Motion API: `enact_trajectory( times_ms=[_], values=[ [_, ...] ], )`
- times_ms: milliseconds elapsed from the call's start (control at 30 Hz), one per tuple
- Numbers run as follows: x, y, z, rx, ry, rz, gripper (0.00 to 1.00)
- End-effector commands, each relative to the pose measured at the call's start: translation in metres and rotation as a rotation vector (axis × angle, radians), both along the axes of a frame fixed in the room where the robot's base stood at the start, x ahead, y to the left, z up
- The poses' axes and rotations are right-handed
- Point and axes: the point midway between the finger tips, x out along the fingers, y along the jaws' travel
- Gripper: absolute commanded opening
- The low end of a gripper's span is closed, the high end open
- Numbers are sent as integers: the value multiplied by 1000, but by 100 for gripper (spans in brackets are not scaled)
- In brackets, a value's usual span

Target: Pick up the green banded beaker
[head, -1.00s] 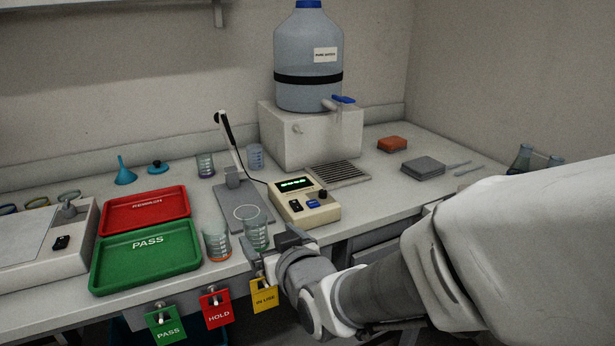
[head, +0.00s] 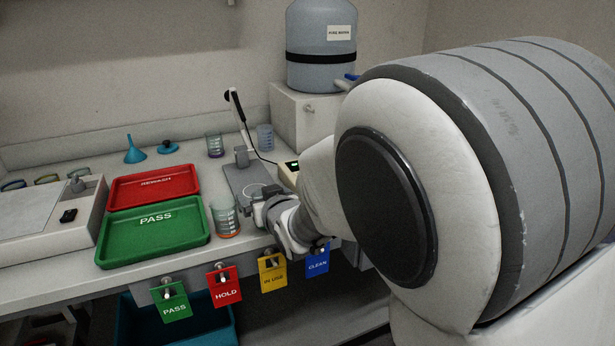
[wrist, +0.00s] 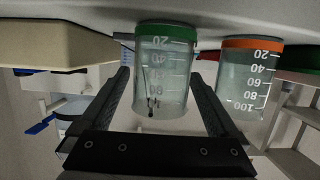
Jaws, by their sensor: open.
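The green banded beaker (wrist: 164,75) is clear glass with white markings and shows upside down in the wrist view. It appears between the two dark fingers of my gripper (wrist: 160,78), which is open, with a finger to each side. I cannot tell whether either finger touches it. In the head view my gripper (head: 266,207) is at the front of the bench and hides the green banded beaker. An orange banded beaker (wrist: 248,78) stands close beside it, and also shows in the head view (head: 226,220).
A green PASS tray (head: 150,250) and a red REWASH tray (head: 153,186) lie to the left. A stand (head: 240,178) is behind my gripper. Purple banded (head: 214,147) and blue banded (head: 265,138) beakers stand farther back. Coloured tags (head: 272,275) hang from the bench edge.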

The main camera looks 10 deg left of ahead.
Motion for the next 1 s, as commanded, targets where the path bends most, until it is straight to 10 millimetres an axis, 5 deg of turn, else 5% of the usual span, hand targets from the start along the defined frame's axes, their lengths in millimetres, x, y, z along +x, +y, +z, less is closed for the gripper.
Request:
enact_trajectory(
  times_ms=[333,833,1000],
  values=[
    [6,4,-2,1,0,0,95],
    [6,4,-2,0,0,0,5],
    [6,4,-1,1,-1,0,0]
  ],
)
